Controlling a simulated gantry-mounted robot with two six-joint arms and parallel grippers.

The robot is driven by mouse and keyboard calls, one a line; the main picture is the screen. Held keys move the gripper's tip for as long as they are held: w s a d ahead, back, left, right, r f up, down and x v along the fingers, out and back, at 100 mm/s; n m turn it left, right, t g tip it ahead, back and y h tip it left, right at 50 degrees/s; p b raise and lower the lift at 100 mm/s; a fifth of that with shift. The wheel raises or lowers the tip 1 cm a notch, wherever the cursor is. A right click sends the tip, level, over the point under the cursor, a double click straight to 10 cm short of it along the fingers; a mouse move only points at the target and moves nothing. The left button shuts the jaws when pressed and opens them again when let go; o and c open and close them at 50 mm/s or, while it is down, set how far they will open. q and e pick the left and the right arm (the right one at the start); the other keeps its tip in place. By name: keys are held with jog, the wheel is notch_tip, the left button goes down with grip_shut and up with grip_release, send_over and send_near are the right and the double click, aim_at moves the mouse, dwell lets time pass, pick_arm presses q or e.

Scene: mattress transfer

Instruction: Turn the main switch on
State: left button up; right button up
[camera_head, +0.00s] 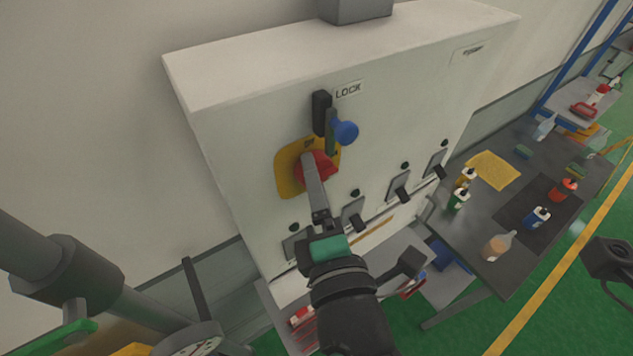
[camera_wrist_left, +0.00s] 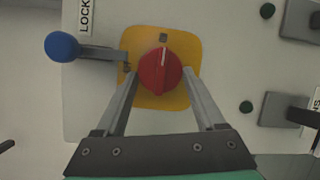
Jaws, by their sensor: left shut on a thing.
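The main switch is a red rotary knob (camera_head: 318,166) on a yellow plate (camera_head: 287,172), on the front of a white cabinet (camera_head: 240,110). My left gripper (camera_head: 308,160) reaches up to it from below. In the left wrist view, the red knob (camera_wrist_left: 160,72) sits between the two fingers of my left gripper (camera_wrist_left: 159,74), which are shut on its sides. A pale mark line runs along the knob's face. The knob's left side is partly hidden by a finger in the head view. My right gripper's fingers do not show.
A lever with a blue ball (camera_head: 344,132) stands close above the knob, beside a LOCK label (camera_head: 348,89). Several small black-handled switches (camera_head: 399,190) line the cabinet's lower front. A grey table (camera_head: 505,205) with bottles stands at right.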

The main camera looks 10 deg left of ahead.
pick_arm(q)
jog(key=o, duration=1.3)
jog(key=shift+o, duration=0.2)
jog(key=b+v, duration=0.2)
jog(key=v, duration=0.9)
jog(key=shift+s+d, duration=0.15)
jog(key=shift+s, duration=0.1)
jog(key=shift+d, duration=0.1)
